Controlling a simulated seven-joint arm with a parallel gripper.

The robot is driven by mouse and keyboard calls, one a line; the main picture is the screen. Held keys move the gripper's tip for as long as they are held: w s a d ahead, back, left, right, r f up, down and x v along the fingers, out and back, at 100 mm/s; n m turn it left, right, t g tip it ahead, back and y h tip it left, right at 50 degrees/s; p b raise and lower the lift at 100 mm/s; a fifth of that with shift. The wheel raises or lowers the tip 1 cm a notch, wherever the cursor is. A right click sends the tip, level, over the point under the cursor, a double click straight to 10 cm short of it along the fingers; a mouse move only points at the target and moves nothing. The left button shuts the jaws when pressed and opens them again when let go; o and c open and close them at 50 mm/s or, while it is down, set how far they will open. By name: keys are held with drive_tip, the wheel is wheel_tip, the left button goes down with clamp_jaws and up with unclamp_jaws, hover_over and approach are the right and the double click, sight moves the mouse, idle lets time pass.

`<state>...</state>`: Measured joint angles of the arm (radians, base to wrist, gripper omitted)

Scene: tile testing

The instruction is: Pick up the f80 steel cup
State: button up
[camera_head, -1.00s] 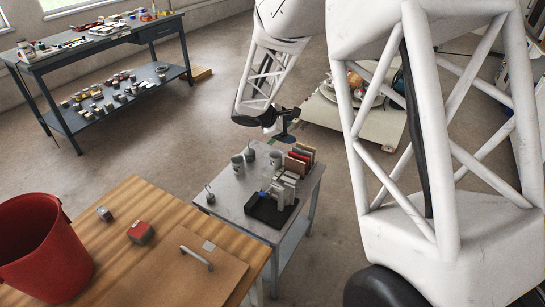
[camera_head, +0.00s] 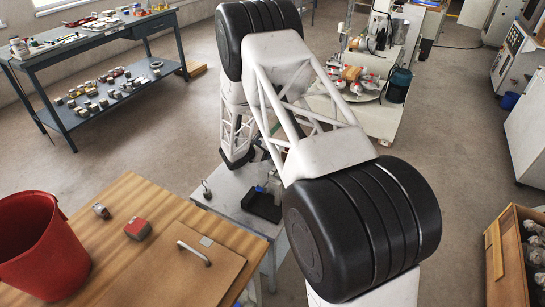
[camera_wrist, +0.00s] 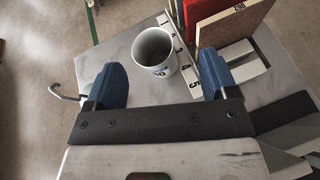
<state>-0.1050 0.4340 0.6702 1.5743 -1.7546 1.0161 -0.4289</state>
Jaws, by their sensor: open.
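A grey-white steel cup (camera_wrist: 155,50) stands upright on the small metal table (camera_wrist: 145,95) in the wrist view. It has a dark mark low on its side, too small to read surely. My gripper (camera_wrist: 161,84) is open above the table, with its two blue fingers apart to the left and right of the cup in the picture. The cup appears between and just beyond the fingertips, and I see no contact.
A numbered strip (camera_wrist: 180,55) and upright red (camera_wrist: 205,14) and tan (camera_wrist: 235,22) tiles stand close right of the cup. A metal hook (camera_wrist: 63,93) is at the left.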

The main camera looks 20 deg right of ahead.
drive_tip(key=shift+n+t, duration=0.4)
drive_tip(key=shift+n, duration=0.4)
drive_tip(key=f, duration=0.1)
drive_tip(key=w+f, duration=0.1)
drive_tip(key=a+f, duration=0.1)
drive_tip(key=f, duration=0.1)
drive_tip(key=shift+w, duration=0.15)
drive_tip(key=shift+d, duration=0.1)
drive_tip(key=shift+x, duration=1.25)
drive_tip(key=shift+f, duration=0.1)
drive_tip(key=shift+x, duration=2.6)
drive_tip(key=c, duration=0.8)
drive_tip(key=shift+o, duration=0.2)
